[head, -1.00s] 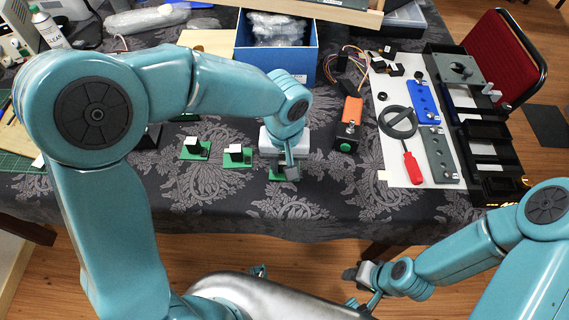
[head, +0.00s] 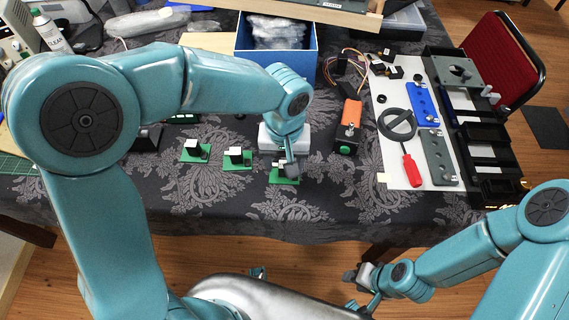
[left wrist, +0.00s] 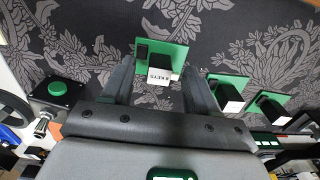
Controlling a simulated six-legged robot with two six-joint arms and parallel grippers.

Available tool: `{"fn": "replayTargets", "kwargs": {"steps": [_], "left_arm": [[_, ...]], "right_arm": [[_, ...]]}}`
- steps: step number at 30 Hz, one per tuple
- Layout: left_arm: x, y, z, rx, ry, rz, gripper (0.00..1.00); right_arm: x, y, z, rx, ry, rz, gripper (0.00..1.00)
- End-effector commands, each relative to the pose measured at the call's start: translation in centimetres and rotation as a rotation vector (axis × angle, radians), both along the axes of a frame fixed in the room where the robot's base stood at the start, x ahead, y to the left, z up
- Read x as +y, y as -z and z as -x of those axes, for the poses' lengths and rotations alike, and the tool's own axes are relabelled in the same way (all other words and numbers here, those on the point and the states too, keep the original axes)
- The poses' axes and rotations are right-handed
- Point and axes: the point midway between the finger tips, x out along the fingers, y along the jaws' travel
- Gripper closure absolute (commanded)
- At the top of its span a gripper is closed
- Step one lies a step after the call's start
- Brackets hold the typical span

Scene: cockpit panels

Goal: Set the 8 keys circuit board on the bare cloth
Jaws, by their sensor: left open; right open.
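The 8 keys circuit board (left wrist: 163,58) is green with a white block marked "8 KEYS" and a dark part. It also shows in the head view (head: 282,179), partly hidden by my left gripper, over the dark patterned cloth (head: 235,205). My left gripper (head: 289,171) is open, its fingers on either side of the board in the left wrist view; I cannot tell whether they touch it. My right gripper (head: 361,280) is open and empty, low at the front, off the table.
Two similar green boards (head: 194,151) (head: 236,159) lie to the left. A blue box (head: 276,58) stands behind. The cloth in front is clear.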

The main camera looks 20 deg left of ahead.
Motion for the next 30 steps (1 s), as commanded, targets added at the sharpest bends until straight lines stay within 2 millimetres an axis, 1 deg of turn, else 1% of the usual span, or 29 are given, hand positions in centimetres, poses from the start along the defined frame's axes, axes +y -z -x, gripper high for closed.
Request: {"fn": "replayTargets", "kwargs": {"steps": [1,6,9,12,17,30], "left_arm": [[0.0,-1.5,-0.1,-0.006,0.000,0.002,0.41],[0.0,-5.6,-0.1,-0.005,0.000,0.002,0.41],[0.0,-7.5,0.0,-0.003,0.002,0.001,0.41],[0.0,-8.8,0.0,-0.002,0.001,0.001,0.41],[0.0,-9.7,0.0,0.000,0.001,0.000,0.41],[0.0,-9.7,0.0,0.000,0.001,0.000,0.41]], "right_arm": [[0.0,-0.5,0.0,0.000,0.000,0.000,0.59],[0.0,-1.2,0.0,0.000,0.000,0.000,0.59],[0.0,-1.5,0.0,0.000,0.000,0.000,0.59],[0.0,-1.7,0.0,0.000,0.000,0.000,0.59],[0.0,-1.8,0.0,0.000,0.000,0.000,0.59],[0.0,-1.7,0.0,0.000,0.000,0.000,0.59]]}}
